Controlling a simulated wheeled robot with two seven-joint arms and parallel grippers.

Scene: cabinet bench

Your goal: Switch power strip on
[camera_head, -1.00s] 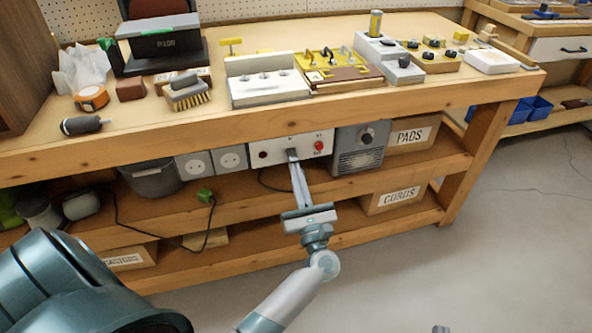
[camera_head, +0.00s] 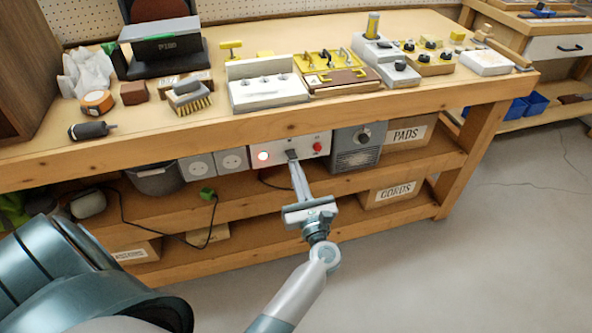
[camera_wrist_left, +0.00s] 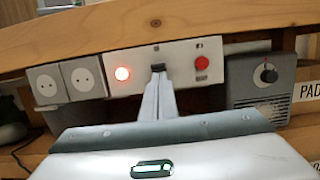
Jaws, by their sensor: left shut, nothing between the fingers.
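The power strip is a white panel (camera_head: 277,157) under the bench's front edge, with two grey sockets (camera_head: 215,164) to its left. In the left wrist view the panel (camera_wrist_left: 138,60) has a lit red lamp (camera_wrist_left: 122,73) on the left, a black rocker switch (camera_wrist_left: 158,67) in the middle and a red button (camera_wrist_left: 202,62) on the right. My left gripper (camera_head: 294,163) is shut and empty. Its fingertips (camera_wrist_left: 158,74) are at the black switch and cover its lower part; I cannot tell whether they touch it. My right gripper is not in view.
A grey box with a black knob (camera_head: 355,146) is mounted right of the panel. The bench top above holds a white fixture (camera_head: 266,91), a yellow fixture (camera_head: 330,66) and a brush (camera_head: 188,98). A shelf with boxes (camera_head: 390,193) and a dark cable lies below.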

